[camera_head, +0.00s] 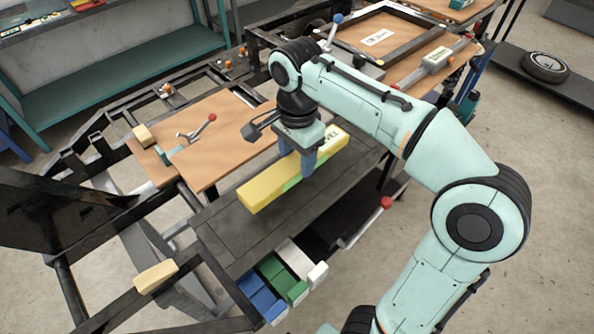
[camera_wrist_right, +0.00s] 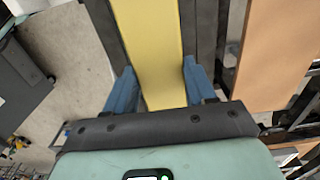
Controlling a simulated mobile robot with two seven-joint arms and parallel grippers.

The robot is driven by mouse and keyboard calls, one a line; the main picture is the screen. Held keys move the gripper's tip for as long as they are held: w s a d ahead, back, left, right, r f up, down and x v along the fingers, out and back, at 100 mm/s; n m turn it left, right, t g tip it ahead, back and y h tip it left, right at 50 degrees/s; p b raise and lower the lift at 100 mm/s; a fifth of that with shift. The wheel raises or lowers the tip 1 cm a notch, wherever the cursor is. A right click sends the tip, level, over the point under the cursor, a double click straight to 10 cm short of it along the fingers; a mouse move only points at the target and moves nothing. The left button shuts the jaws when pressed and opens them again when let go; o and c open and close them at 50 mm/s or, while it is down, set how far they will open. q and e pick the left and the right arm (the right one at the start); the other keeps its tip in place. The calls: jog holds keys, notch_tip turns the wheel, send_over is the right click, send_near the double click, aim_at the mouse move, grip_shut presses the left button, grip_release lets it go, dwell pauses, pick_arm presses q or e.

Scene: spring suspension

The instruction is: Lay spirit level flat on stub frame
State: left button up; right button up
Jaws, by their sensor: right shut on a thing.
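The spirit level (camera_head: 262,189) is a long yellow bar with a green patch and lettering on its side. My right gripper (camera_head: 298,160) is shut on it, with a blue finger on each side near its middle. The level lies slantwise over a dark grey flat surface (camera_head: 235,233); whether it touches that surface I cannot tell. In the right wrist view the yellow bar (camera_wrist_right: 148,40) runs between the blue fingers (camera_wrist_right: 160,85). A dark metal frame (camera_head: 125,310) is at the lower left; I cannot tell which frame is the stub frame. My left gripper is out of view.
A brown board (camera_head: 235,150) with a red-knobbed clamp (camera_head: 205,125) lies left of the level. Blue, green and white bins (camera_head: 275,275) stand below. A red-knobbed lever (camera_head: 385,204) sticks out at right. Another dark frame (camera_head: 405,50) lies at the back. A yellow block (camera_head: 157,277) sits at lower left.

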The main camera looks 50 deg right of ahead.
aim_at(297, 170)
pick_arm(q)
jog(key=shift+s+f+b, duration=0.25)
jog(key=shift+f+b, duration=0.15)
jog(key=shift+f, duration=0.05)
pick_arm(e)
jog(key=shift+f, duration=2.1)
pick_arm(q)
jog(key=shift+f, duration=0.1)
pick_arm(e)
jog(key=shift+f, duration=0.1)
jog(key=o, duration=1.3)
notch_tip(297, 170, up, 12)
jog(key=p, duration=0.2)
jog(key=shift+p, duration=0.35)
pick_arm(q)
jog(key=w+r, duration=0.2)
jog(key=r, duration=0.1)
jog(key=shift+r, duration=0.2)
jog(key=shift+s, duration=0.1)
